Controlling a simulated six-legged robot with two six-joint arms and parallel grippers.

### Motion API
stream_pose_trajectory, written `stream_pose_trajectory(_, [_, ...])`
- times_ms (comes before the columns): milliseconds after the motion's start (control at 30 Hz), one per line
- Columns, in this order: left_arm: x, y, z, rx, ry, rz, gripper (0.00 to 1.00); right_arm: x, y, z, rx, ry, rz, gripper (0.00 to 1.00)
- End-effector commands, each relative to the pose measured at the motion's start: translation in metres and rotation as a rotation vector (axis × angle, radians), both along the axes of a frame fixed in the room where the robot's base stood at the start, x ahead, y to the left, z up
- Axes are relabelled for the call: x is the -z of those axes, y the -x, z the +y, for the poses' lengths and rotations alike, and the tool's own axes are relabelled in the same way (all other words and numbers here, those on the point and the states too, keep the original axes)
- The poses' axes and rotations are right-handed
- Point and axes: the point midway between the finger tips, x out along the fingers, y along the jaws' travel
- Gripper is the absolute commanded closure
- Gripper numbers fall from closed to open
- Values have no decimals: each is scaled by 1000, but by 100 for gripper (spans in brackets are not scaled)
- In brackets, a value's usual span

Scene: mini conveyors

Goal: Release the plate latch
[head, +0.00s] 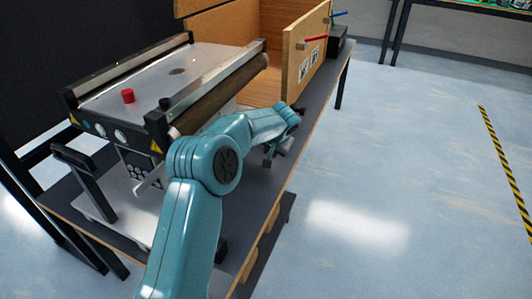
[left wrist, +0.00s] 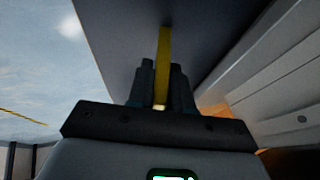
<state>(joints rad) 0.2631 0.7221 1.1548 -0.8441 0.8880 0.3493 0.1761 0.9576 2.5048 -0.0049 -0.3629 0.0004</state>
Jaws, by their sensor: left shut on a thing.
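In the left wrist view my left gripper (left wrist: 161,84) is shut on a narrow yellow strip (left wrist: 164,48). The strip stands between the two dark fingers and runs up against a dark flat surface. I cannot tell from its shape whether it is the plate latch. In the head view the strip is hidden. My right gripper is not in view.
The conveyor, with a red button (head: 127,96), stands on a dark table (head: 318,108). A wooden box (head: 290,75) with an open panel is behind it. A red handle (head: 315,38) and a blue one (head: 339,14) are near the panel. The floor to the right is clear.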

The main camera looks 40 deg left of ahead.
Motion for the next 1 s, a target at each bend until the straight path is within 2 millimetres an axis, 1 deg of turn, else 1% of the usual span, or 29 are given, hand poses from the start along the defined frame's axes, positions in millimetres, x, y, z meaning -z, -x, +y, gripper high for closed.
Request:
stream_pose_trajectory(33, [8,-3,-4,2,-36,17,100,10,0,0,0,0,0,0])
stream_pose_trajectory(100, [11,-6,-8,2,-101,37,100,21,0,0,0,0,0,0])
stream_pose_trajectory(300, [18,-11,-17,0,-282,96,100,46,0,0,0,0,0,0])
stream_pose_trajectory(400, [20,-13,-21,0,-371,124,100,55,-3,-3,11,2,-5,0])
stream_pose_trajectory(700, [29,-15,-30,-2,-598,195,100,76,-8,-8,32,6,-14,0])
stream_pose_trajectory(1000, [34,-14,-33,-2,-736,238,100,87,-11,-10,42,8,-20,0])
